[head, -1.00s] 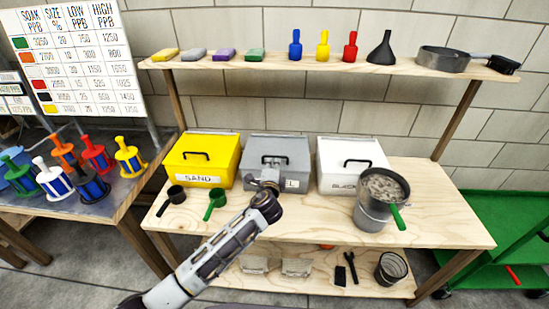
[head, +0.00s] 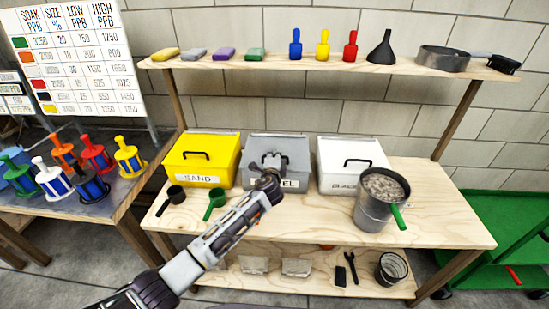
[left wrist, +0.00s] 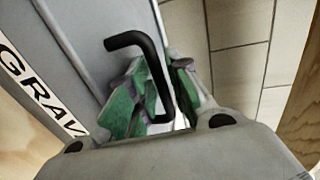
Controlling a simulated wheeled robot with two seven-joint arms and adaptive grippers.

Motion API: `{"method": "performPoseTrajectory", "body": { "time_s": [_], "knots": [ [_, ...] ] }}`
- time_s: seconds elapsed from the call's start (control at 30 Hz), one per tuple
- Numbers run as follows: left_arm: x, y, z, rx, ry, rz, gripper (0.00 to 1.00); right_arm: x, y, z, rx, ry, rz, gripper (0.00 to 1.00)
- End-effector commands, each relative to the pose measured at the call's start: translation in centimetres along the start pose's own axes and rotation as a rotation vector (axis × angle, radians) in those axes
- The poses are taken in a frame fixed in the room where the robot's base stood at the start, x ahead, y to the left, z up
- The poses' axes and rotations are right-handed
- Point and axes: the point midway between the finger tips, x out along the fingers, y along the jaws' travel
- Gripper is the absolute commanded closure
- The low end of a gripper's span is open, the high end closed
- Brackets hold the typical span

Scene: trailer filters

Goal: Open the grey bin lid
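The grey bin (head: 303,160) stands in the middle of the three bins on the table, its lid down. Its front label is partly hidden by my arm; the left wrist view shows "GRAV" on it. My left gripper (head: 272,161) is at the lid's black handle (left wrist: 148,62). In the left wrist view, the fingers (left wrist: 160,92) with green pads stand apart, one on each side of the handle. The handle's bar passes between them; I cannot make out firm contact on both sides. My right gripper is not in view.
A yellow sand bin (head: 203,178) stands left and a white bin (head: 338,182) right, both close by. Black (head: 172,196) and green (head: 215,203) scoops lie in front. A pot with grey contents (head: 372,213) stands at right. A shelf (head: 330,68) runs above.

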Motion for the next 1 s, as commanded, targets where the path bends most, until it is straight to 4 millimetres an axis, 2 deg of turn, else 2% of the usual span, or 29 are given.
{"method": "performPoseTrajectory", "body": {
  "time_s": [0.4, 0.57, 1.0],
  "knots": [
    [0.32, -0.02, 0.0, 0.0, 0.0, 0.0, 0.81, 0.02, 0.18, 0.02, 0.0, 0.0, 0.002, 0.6],
    [0.32, -0.02, 0.0, 0.0, 0.0, 0.0, 1.0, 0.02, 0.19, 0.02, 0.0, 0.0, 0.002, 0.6],
    [0.3, -0.01, 0.02, 0.001, 0.0, 0.002, 1.0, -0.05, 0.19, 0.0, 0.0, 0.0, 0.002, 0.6]
  ]
}}
